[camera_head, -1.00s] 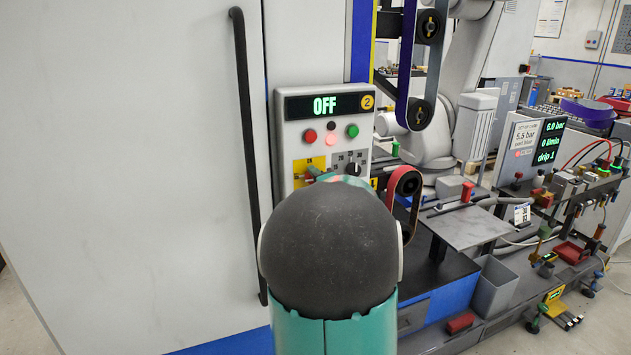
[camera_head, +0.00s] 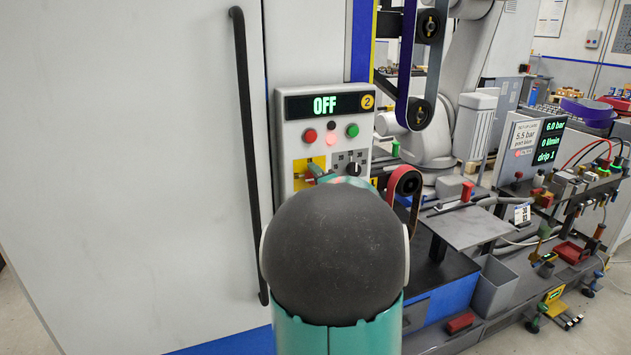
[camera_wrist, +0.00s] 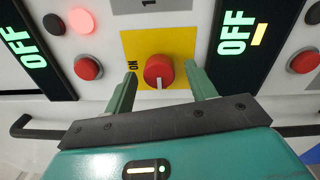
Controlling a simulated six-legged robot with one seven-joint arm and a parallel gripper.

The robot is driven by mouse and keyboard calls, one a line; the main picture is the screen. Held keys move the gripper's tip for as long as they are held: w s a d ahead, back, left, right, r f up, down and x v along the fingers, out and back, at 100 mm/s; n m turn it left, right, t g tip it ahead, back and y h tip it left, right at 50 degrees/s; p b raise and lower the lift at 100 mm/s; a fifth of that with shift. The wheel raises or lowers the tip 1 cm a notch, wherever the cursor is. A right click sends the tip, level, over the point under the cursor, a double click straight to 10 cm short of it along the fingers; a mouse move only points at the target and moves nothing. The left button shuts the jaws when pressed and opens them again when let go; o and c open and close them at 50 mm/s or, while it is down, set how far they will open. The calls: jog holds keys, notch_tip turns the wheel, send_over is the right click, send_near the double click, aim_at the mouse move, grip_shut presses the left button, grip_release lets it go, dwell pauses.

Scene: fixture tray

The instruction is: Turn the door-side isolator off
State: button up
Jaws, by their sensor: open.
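The isolator is a round red knob (camera_wrist: 158,69) with a white pointer mark, on a yellow plate (camera_wrist: 128,44) in the wrist view. Its mark points to the bottom of that picture. Sideways lettering "ON" stands left of the knob. My gripper (camera_wrist: 161,74) is open, with one green finger on each side of the knob; gaps show between fingers and knob. In the head view my gripper (camera_head: 318,178) is at the yellow plate (camera_head: 300,168), low on the control panel (camera_head: 291,143), and my arm hides much of it.
Red (camera_head: 310,136) and green (camera_head: 352,131) buttons flank a glowing red lamp (camera_head: 331,139) above the plate. A black selector (camera_head: 353,169) sits right of it. A long black door handle (camera_head: 247,150) runs down the left. Belt rollers (camera_head: 408,182) stand close on the right.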

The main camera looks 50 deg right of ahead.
jog(key=v, duration=1.3)
jog(key=w+a+f+m+g+y, duration=0.15)
jog(key=w+a+m, duration=0.3)
jog(key=a, duration=0.45)
jog(key=w+a+f+m+g+y, duration=0.1)
jog(key=w+a+m+g+y, duration=0.3)
jog(key=a, duration=0.6)
jog(key=s+a+f+m+g+y, duration=0.2)
jog(key=s+a, duration=0.3)
jog(key=a, duration=0.6)
jog(key=s+a+f+m+g+y, duration=0.2)
jog(key=s+a, duration=0.3)
jog(key=a, duration=0.6)
jog(key=shift+s+a+f+m, duration=0.35)
jog(key=shift+s+f+m, duration=0.05)
jog(key=shift+m, duration=0.25)
jog(key=shift+g, duration=0.25)
